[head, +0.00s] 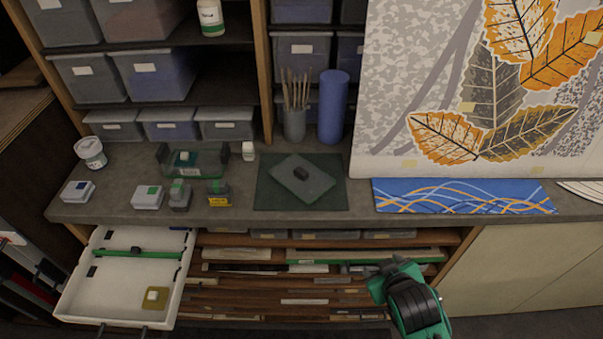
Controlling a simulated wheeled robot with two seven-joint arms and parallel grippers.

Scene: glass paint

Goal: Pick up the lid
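My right gripper (376,278) is green and black and is low in the head view, in front of the shelves under the counter. It is below and to the right of the lid, well apart from it. Its fingers are too hidden to tell whether they are open. My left gripper is not in view.
A dark open container (213,165) stands left of the mat, with small boxes and jars around it. A white drawer (112,287) is pulled out at lower left. A brush pot (294,125) and blue cylinder (333,108) stand behind. A blue patterned strip (460,195) lies right.

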